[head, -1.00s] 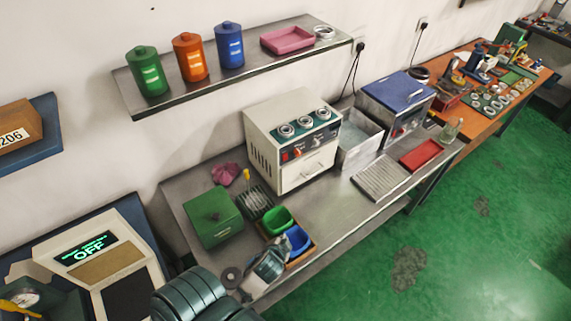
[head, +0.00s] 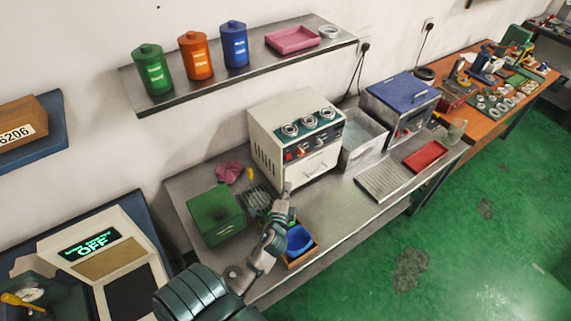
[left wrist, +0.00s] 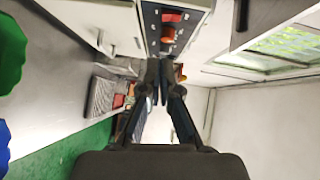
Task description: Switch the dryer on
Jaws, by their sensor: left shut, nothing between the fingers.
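A white box-shaped machine (head: 292,140), which I take for the dryer, stands on the steel bench against the wall. It has three round dials on top, a dark front panel with a red switch (head: 288,155), and a door with a handle. The panel's red switch also shows in the left wrist view (left wrist: 171,17), with an orange knob below it. My left gripper (head: 286,187) is shut and empty, in front of the machine's lower left front corner in the head view. In the left wrist view its closed fingers (left wrist: 154,66) point toward the panel, seemingly apart from it. My right gripper is not in view.
A green box (head: 215,214), a wooden tray with a blue bin (head: 299,240) and a dark rack lie near my left arm. An open steel basin (head: 362,138) and a blue-lidded machine (head: 400,100) stand to the right. A screen (head: 90,245) at lower left reads OFF.

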